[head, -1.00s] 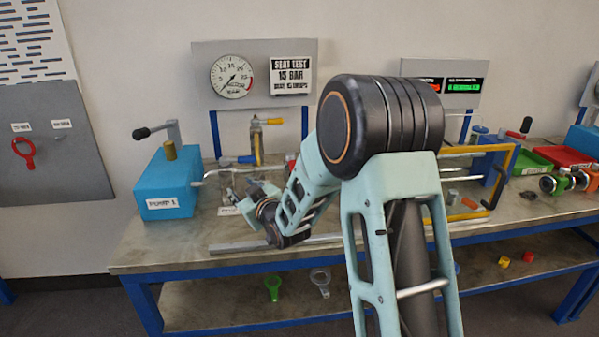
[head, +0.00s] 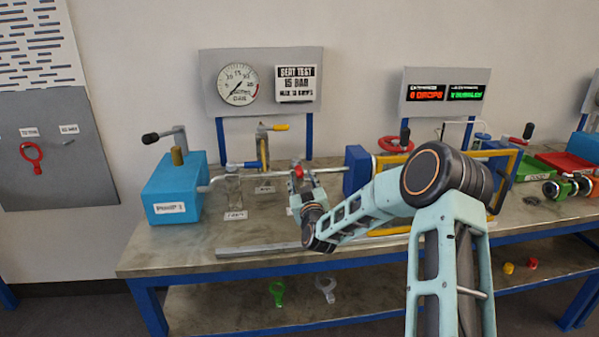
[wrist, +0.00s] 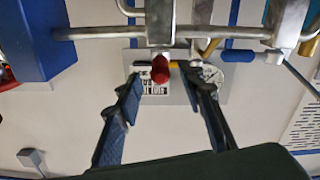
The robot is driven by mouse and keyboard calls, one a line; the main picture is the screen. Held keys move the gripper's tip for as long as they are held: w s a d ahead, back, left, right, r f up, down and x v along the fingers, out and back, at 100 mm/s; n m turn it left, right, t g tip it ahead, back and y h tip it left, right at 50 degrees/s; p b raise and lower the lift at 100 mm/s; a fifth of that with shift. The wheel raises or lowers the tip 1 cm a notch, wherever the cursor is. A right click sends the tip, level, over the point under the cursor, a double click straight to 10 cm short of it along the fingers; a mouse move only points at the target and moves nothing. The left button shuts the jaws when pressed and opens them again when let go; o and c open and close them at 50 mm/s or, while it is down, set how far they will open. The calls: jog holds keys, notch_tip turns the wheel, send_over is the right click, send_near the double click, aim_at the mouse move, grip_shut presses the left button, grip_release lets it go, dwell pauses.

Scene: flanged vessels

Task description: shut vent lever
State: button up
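A red-tipped handle (head: 298,172), which may be the vent lever, stands on the pipe line in the middle of the bench. In the wrist view its red end (wrist: 160,69) shows between my fingertips, pointing towards the camera, with a metal body behind it. My gripper (head: 297,188) is upright in front of it. In the wrist view my gripper (wrist: 160,82) is open, one finger on each side of the red end, with gaps visible. Contact cannot be told. A blue-handled lever (head: 242,164) and a yellow-handled lever (head: 279,127) are on the line to the left; no label naming the vent is readable.
A blue pump box (head: 172,190) stands left on the bench (head: 180,248), a blue block (head: 357,170) right of my gripper. A gauge panel (head: 263,80) rises behind. A yellow frame (head: 512,165) and trays are further right.

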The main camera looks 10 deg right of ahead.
aim_at(299, 172)
jog(key=shift+w, duration=2.55)
jog(key=shift+c, duration=0.7)
grip_shut()
